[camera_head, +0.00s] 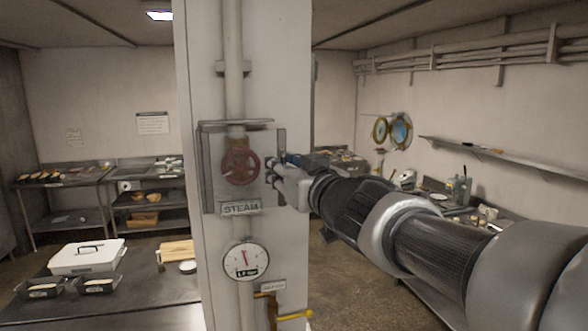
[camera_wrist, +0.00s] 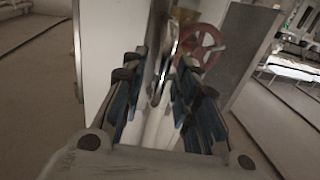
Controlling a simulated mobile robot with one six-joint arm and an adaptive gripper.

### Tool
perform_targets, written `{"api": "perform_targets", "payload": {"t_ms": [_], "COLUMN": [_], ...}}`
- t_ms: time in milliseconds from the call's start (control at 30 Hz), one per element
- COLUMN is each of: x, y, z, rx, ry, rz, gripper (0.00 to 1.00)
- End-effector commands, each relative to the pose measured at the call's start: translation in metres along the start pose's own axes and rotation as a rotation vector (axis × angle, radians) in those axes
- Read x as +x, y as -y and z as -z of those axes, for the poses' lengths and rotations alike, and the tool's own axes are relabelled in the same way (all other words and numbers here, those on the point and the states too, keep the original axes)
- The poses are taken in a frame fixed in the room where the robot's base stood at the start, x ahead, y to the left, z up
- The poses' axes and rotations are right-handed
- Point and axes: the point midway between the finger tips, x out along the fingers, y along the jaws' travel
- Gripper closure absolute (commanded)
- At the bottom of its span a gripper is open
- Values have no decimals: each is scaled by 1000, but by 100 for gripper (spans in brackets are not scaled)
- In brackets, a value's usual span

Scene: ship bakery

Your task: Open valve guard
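The valve guard (camera_head: 208,170) is a see-through cover with a grey frame around a red valve wheel (camera_head: 240,167), on the white column. It looks closed in the head view. My gripper (camera_head: 276,172) is at the guard's right edge, coming from the right. In the wrist view my gripper (camera_wrist: 160,88) has its blue-padded fingers apart, one on each side of a shiny metal handle (camera_wrist: 161,78). I cannot see clear contact between pads and handle. The red wheel (camera_wrist: 204,45) shows beyond the right finger.
A "STEAM" label (camera_head: 240,208) and a round gauge (camera_head: 246,261) sit below the guard. A yellow lever (camera_head: 295,315) juts from the pipe lower down. A counter (camera_head: 150,297) with a white box (camera_head: 88,257) stands at left. Open floor lies right of the column.

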Motion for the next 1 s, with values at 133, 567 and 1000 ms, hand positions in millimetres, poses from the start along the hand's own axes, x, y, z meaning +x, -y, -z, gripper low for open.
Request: {"api": "perform_targets", "payload": {"t_ms": [133,567,1000], "x": [0,0,0], "y": [0,0,0], "z": [0,0,0], "rx": [0,1,1], "ry": [0,0,0], "rz": [0,0,0], "gripper": [76,100,100]}}
